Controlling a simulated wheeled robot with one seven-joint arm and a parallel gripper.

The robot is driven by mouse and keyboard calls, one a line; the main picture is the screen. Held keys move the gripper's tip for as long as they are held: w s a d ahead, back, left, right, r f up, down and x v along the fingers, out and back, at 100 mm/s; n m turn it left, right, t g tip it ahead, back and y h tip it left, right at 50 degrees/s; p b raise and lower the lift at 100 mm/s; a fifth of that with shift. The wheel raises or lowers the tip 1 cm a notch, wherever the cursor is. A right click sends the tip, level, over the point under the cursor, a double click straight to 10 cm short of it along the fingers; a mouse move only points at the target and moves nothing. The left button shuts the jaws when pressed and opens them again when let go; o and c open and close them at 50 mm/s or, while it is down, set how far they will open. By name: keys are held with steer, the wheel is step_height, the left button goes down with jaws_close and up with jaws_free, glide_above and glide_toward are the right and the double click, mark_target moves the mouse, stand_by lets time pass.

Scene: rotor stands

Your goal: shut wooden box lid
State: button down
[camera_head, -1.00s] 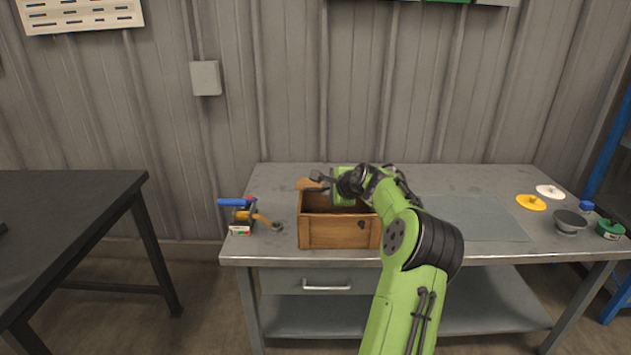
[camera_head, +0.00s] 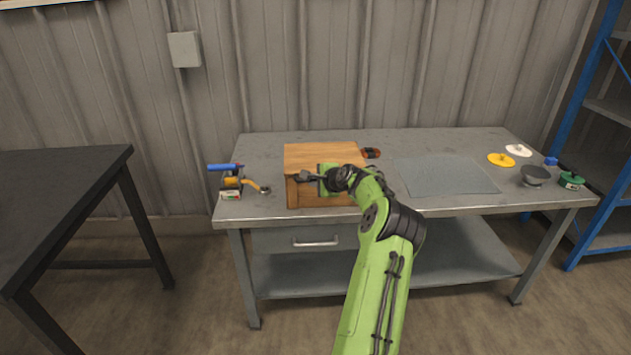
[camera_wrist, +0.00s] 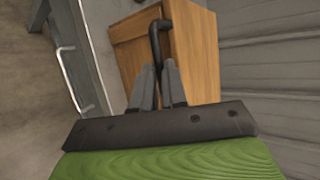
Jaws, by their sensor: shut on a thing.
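The wooden box (camera_head: 305,195) stands on the grey metal workbench, left of its middle. Its lid (camera_head: 322,155) lies flat over the top, and the inside is hidden. My gripper (camera_head: 309,177) is at the front of the box, near the lid's front edge. In the wrist view, my gripper's fingers (camera_wrist: 158,70) are shut on a black bent handle (camera_wrist: 155,35) beside the box (camera_wrist: 192,50). My gripper and arm cover part of the box front, so I cannot tell whether a thin gap remains under the lid.
A grey mat (camera_head: 447,176) lies to the right, with discs and small parts beyond. A dark table (camera_head: 60,190) is at far left.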

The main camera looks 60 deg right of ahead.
steer(key=f, duration=0.3)
steer(key=shift+s+a+g, duration=0.3)
steer(key=shift+s, duration=0.05)
steer(key=c, duration=1.2)
jaws_free()
steer(key=shift+w+d+f, duration=0.1)
steer(key=shift+d, duration=0.05)
steer(key=shift+o, duration=0.2)
steer(key=p+v, duration=0.3)
steer(key=v, duration=1.3)
steer(key=shift+d+r, duration=0.25)
steer(key=shift+r, duration=0.15)
steer(key=shift+w, duration=0.2)
